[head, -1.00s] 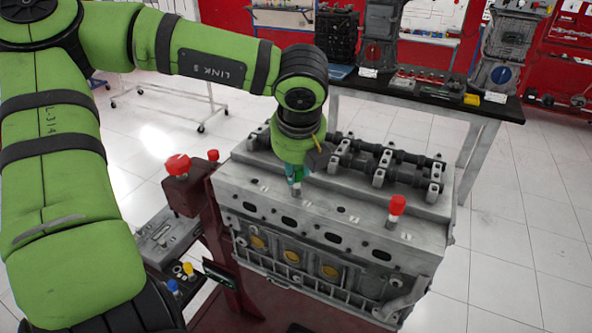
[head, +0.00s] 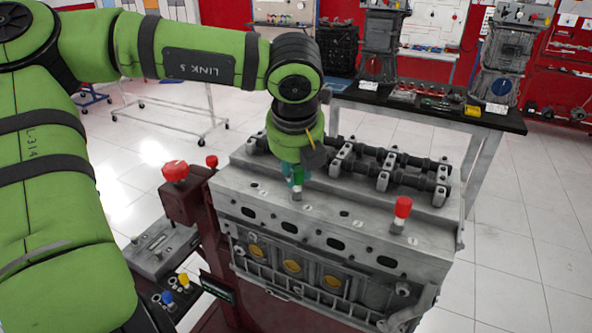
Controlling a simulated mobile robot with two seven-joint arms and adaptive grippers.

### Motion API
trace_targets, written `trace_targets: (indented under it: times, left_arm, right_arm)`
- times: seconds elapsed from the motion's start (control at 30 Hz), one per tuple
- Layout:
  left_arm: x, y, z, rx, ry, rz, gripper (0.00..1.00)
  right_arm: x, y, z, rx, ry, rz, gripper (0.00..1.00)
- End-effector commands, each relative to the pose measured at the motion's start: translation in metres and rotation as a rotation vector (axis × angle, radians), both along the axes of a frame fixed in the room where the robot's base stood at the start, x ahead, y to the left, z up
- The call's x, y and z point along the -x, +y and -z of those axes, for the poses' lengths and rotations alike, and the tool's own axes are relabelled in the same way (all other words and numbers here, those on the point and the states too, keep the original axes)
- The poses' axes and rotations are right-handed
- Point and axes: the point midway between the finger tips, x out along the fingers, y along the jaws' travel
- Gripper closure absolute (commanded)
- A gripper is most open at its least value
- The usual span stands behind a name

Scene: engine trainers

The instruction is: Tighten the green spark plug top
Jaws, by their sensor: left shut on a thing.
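The green spark plug top (head: 298,175) stands upright at the engine block's (head: 330,213) top, towards its left end, above a pale metal stem. My left gripper (head: 297,181) comes down from above and is shut on the green top, its fingers partly hidden behind the green top and the wrist. A red-topped spark plug (head: 402,208) stands upright near the right end of the same top face. My right gripper is not in view.
Camshafts (head: 390,168) run along the block's far side. A red stand with a red knob (head: 175,172) is at the left, above a tray with blue and yellow tops (head: 168,298). A black workbench (head: 430,108) with tools stands behind. Open floor lies to the right.

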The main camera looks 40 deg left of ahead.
Motion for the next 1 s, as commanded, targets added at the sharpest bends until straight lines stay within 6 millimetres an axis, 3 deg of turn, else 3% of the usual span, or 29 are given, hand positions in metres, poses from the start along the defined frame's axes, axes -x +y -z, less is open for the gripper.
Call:
trace_targets:
  times: [0.97,1.0]
  left_arm:
    - [0.0002,-0.0002,0.0003,0.001,0.000,-0.001,1.00]
    - [0.0002,-0.0002,0.0003,0.001,0.000,-0.001,0.58]
  right_arm:
    - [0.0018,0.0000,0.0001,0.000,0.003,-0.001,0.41]
    - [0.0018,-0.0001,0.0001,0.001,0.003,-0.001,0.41]
